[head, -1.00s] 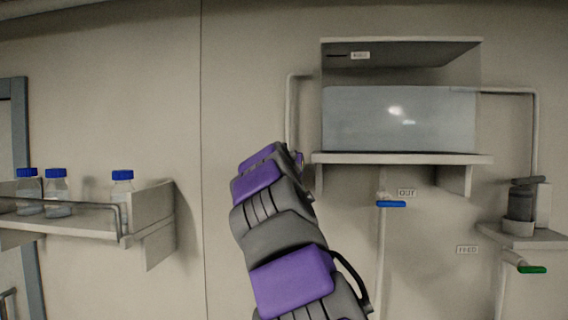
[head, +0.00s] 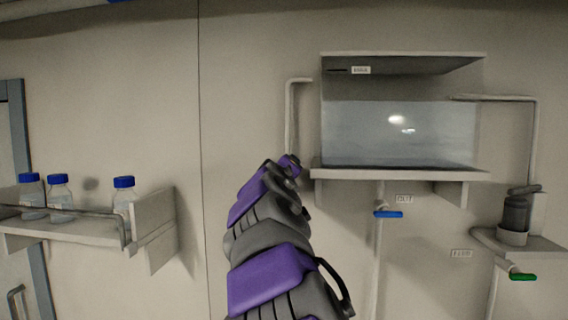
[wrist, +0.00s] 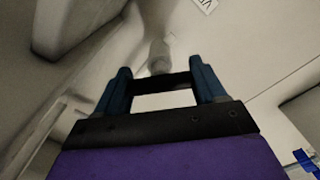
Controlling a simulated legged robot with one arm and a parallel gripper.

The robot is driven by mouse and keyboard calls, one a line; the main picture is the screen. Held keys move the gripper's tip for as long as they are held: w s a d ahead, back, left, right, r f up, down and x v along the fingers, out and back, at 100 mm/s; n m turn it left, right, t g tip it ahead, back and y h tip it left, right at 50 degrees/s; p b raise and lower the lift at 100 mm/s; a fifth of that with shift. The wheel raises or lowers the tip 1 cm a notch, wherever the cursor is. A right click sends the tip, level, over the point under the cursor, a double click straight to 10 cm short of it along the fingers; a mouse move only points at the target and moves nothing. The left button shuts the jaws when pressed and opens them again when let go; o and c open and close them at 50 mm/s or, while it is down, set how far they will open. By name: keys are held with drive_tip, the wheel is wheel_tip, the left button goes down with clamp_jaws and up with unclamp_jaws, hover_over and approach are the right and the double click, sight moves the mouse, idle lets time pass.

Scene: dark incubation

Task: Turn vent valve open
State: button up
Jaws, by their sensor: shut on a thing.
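In the wrist view my gripper (wrist: 163,88) has its two blue fingers on either side of a dark bar-shaped handle (wrist: 164,86), shut on it. A pale round valve body (wrist: 159,56) stands just beyond the handle. A white label (wrist: 205,3), partly cut off at the top edge, seems to begin with "V". In the head view my purple and grey arm reaches up to the wall left of the tank's shelf. There the fingers and the valve handle are hidden by the arm.
A water tank (head: 398,135) sits on a wall shelf (head: 400,175). Below are a blue-handled valve (head: 388,214) and a green-handled valve (head: 522,277). A pipe (head: 289,115) runs down left of the tank. A side shelf (head: 75,232) holds blue-capped bottles.

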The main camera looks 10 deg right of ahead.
drive_tip(key=n+p, duration=0.5)
drive_tip(key=n, duration=0.1)
drive_tip(key=shift+f+n+p, duration=0.1)
drive_tip(key=shift+n+p, duration=0.65)
drive_tip(key=shift+n, duration=0.35)
drive_tip(key=shift+f, duration=0.1)
drive_tip(key=o, duration=0.7)
drive_tip(key=shift+c, duration=0.2)
drive_tip(key=o, duration=0.4)
drive_tip(key=shift+w+a, duration=0.1)
drive_tip(key=shift+a, duration=0.2)
drive_tip(key=shift+s, duration=0.25)
